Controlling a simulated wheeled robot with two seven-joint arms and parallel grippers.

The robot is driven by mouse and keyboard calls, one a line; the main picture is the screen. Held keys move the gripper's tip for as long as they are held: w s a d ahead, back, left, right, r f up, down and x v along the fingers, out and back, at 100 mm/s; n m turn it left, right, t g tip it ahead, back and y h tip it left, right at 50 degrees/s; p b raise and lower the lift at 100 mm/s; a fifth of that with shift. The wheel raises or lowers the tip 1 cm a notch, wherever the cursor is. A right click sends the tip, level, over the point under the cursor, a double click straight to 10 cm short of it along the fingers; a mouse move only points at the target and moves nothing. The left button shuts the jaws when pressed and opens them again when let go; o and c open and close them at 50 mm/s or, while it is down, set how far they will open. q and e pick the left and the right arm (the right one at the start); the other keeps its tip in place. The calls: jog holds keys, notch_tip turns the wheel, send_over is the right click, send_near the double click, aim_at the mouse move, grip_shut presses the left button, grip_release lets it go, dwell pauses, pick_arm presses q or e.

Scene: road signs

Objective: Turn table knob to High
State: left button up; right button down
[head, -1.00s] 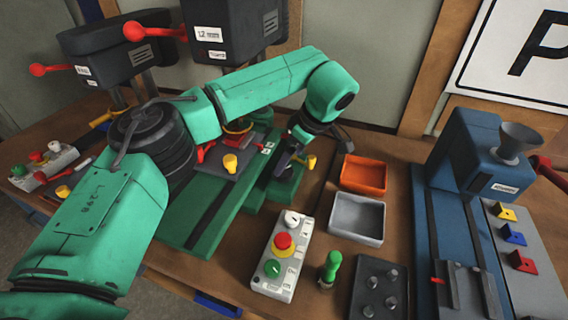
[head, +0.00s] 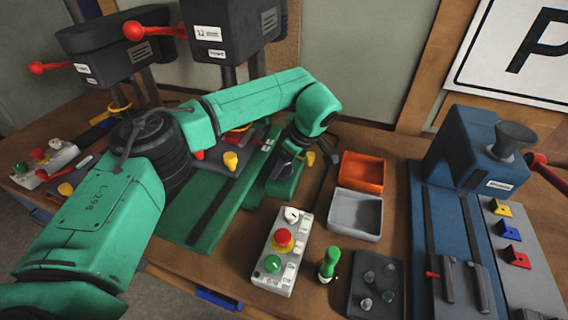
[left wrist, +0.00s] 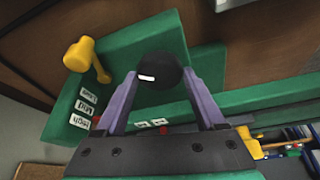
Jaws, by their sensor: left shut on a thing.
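My left gripper (left wrist: 163,98) has its two purple fingers closed around a round black knob (left wrist: 160,68) with a short white mark, in the left wrist view. The knob sits by a green machine base (left wrist: 120,58). White labels (left wrist: 83,107) reading Low, Mid and High stand on the green face to the left of the knob; the white mark lies on the knob's left part. In the head view my left gripper (head: 281,168) reaches down to the green drill table, and my wrist hides the knob. My right gripper is not in view.
A yellow handle (left wrist: 84,57) sticks out close left of the knob. In the head view, an orange tray (head: 362,172), a grey tray (head: 340,212), a button box (head: 283,245) and a green-capped bottle (head: 329,264) stand right and in front. A blue machine (head: 462,150) is at the right.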

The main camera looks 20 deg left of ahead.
pick_arm(q)
jog(key=shift+m, duration=0.4)
jog(key=m+t+h+b, duration=0.1)
jog(key=m+t, duration=0.1)
jog(key=m, duration=0.2)
jog(key=shift+s+m, duration=0.1)
jog(key=shift+m, duration=0.2)
jog(key=shift+a+m+t+h+b, duration=0.1)
jog(key=shift+m+t+h+b, duration=0.3)
jog(key=shift+m, duration=0.85)
jog(key=shift+a+m+t+h+b, duration=0.15)
jog(key=shift+m+h, duration=0.45)
jog(key=shift+m, duration=0.65)
jog(key=shift+d, duration=0.1)
jog(key=o, duration=1.3)
jog(key=shift+o, duration=0.2)
jog(key=shift+d, duration=0.1)
